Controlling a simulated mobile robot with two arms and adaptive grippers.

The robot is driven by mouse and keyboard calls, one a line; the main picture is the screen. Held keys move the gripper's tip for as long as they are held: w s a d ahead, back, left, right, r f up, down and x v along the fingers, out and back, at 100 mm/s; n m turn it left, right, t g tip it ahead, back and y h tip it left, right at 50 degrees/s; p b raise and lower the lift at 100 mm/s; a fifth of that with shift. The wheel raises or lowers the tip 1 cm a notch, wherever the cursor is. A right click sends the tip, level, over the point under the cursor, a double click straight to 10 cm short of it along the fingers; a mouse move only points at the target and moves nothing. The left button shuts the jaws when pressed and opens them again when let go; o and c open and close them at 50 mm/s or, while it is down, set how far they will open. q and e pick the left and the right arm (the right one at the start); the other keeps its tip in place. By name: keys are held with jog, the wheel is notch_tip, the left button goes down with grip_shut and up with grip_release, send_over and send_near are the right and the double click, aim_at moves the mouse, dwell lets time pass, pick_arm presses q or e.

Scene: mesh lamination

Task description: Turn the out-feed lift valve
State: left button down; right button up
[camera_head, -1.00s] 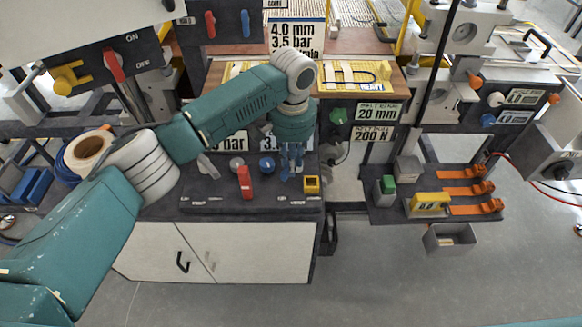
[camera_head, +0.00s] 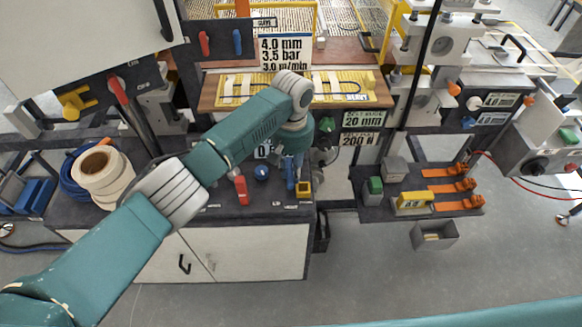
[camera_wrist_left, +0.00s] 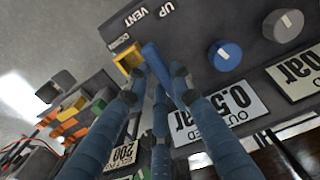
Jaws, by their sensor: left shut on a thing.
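The out-feed lift valve shows as a blue lever (camera_wrist_left: 153,58) in the left wrist view, on a dark panel with UP, VENT and DOWN labels. My left gripper (camera_wrist_left: 158,84) has its blue fingers around this lever and is shut on it. In the head view my left gripper (camera_head: 292,172) points down at the front of the dark console, and its fingers largely hide the lever. A yellow block (camera_head: 304,188) sits just right of the fingers; it also shows in the left wrist view (camera_wrist_left: 128,60). My right gripper is not in view.
A red lever (camera_head: 241,190) and a blue knob (camera_head: 261,172) stand left of my gripper on the console. A side shelf on the right carries a green-topped box (camera_head: 373,189), a yellow device (camera_head: 412,203) and orange clamps (camera_head: 455,186). The floor in front is clear.

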aim_at(292, 173)
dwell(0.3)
pick_arm(q)
jog(key=c, duration=1.6)
grip_release()
jog(key=shift+c, duration=0.2)
jog(key=shift+o, duration=0.8)
notch_tip(292, 173, up, 12)
